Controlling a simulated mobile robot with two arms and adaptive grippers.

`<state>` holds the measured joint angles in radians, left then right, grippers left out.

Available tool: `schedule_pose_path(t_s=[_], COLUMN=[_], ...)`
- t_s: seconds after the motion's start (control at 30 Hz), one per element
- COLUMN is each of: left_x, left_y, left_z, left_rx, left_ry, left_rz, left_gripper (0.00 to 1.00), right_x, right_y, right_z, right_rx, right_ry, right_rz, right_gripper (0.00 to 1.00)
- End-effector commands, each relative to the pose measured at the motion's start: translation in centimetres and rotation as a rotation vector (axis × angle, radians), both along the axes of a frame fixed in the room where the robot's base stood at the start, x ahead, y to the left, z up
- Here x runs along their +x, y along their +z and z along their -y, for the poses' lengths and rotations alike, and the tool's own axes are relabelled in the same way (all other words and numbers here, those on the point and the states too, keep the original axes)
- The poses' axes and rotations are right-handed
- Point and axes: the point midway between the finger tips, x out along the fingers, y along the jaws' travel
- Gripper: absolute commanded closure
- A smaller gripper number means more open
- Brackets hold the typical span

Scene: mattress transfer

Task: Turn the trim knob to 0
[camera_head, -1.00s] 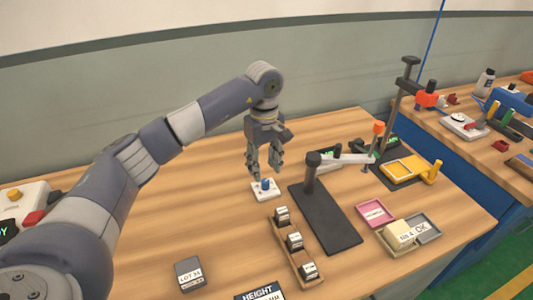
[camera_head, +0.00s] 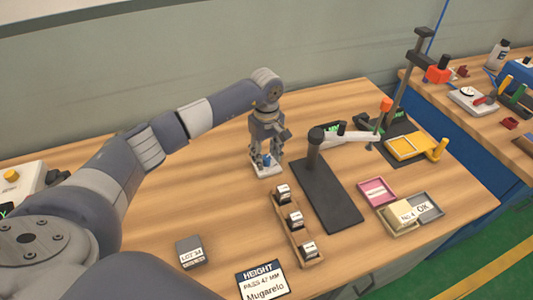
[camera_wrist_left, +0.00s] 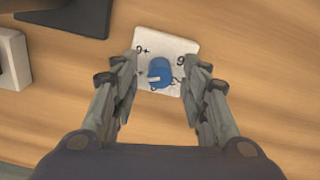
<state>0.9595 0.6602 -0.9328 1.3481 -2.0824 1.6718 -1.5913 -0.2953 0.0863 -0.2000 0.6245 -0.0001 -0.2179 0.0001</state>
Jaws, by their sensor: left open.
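The trim knob (camera_wrist_left: 160,72) is blue with a pale pointer mark and sits on a white square plate (camera_wrist_left: 172,44) with printed numbers. In the wrist view the pointer is toward the left side of the knob; the lower markings are partly hidden. In the head view the knob (camera_head: 266,160) shows between the fingers above its plate (camera_head: 267,172). My left gripper (camera_head: 266,163) points down over the knob, with a finger on either side. In the wrist view the left gripper (camera_wrist_left: 161,92) is open, its fingers apart from the knob. My right gripper is not in view.
A dark stand (camera_head: 325,195) with a post and a pale arm is right of the knob. A wooden rack (camera_head: 297,232) with several small blocks lies in front. A lot block (camera_head: 190,250) and a height card (camera_head: 263,281) are nearer. Bare wood lies left of the knob.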

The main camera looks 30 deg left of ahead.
Motion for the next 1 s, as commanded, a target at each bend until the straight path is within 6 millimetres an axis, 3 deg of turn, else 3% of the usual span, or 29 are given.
schedule_pose_path(t_s=[0.37, 0.53, 1.0], left_x=[0.0, 0.0, 0.1], left_y=[-0.6, -0.5, -0.6], left_z=[0.0, 0.0, -0.1], left_rx=[0.000, -0.001, 0.001], left_ry=[-0.001, -0.001, 0.068], left_rz=[0.001, 0.001, 0.003], left_gripper=[0.61, 0.99, 1.00], right_x=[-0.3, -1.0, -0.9], right_y=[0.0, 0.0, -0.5], right_z=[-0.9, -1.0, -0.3], right_rx=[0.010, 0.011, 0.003], right_ry=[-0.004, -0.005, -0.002], right_rz=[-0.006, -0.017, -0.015], right_gripper=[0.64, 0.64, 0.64])
